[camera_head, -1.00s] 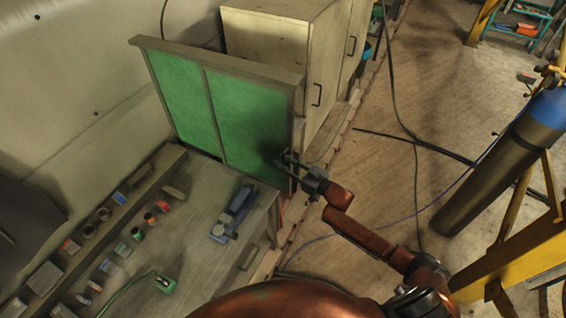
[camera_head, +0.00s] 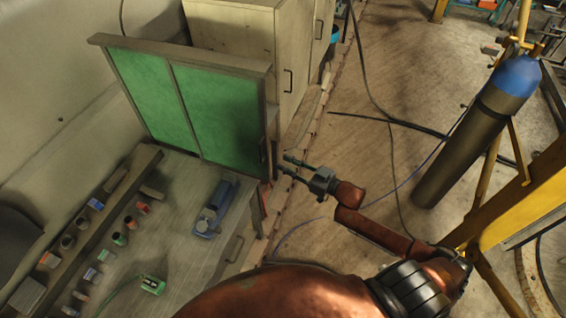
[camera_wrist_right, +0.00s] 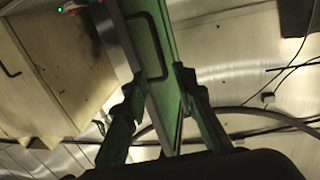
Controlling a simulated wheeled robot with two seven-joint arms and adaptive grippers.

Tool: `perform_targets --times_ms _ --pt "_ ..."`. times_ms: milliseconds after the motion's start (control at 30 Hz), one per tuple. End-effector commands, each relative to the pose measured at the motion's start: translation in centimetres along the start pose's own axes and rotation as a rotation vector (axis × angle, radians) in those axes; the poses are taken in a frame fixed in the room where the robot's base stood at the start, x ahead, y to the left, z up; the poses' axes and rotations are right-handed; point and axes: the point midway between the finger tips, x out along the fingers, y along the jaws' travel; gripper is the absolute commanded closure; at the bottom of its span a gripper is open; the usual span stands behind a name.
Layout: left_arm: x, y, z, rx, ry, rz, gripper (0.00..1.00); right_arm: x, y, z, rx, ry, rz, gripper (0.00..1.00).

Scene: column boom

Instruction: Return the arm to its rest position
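My right arm (camera_head: 378,233) is copper-coloured and reaches out from the bottom right of the head view. My right gripper (camera_head: 285,164) is open and empty, its two thin fingers apart. It hangs by the right edge of the green-panelled screen (camera_head: 215,108), apart from it as far as I can tell. In the right wrist view the gripper (camera_wrist_right: 158,86) also shows open, with a dark handle (camera_wrist_right: 152,45) and a green surface beyond the fingers. Whether these are close to the fingers is hard to tell. My left gripper is not in view.
A workbench (camera_head: 178,262) with small parts and a blue tool (camera_head: 213,208) stands at left. Pale cabinets (camera_head: 255,35) stand behind the screen. A blue-topped gas cylinder (camera_head: 478,130) and yellow frame (camera_head: 520,205) are at right. Cables cross the open floor (camera_head: 400,80).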

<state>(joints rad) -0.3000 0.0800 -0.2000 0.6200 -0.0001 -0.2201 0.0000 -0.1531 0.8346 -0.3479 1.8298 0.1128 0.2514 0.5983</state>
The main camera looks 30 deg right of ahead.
Motion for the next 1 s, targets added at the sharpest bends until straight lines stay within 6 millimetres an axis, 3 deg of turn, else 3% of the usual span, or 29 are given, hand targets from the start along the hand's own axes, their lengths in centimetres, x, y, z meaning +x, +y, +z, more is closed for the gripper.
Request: perform_targets --times_ms 400,467,533,667,800,1000 --pt "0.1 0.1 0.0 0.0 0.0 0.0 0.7 0.0 0.1 0.2 0.0 -0.002 0.002 0.75" --pt "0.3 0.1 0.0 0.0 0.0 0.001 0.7 -0.1 0.4 1.0 0.0 -0.01 0.013 0.75" --pt "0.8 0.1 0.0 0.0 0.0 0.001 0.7 -0.4 1.3 3.0 0.0 -0.031 0.039 0.75" --pt "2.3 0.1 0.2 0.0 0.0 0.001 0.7 -1.8 3.9 10.1 0.0 -0.11 0.128 0.75" --pt "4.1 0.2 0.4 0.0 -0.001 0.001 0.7 -4.6 6.6 19.7 0.0 -0.231 0.237 0.75" --pt "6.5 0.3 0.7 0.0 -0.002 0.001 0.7 -10.0 7.9 33.4 0.015 -0.425 0.359 0.75"
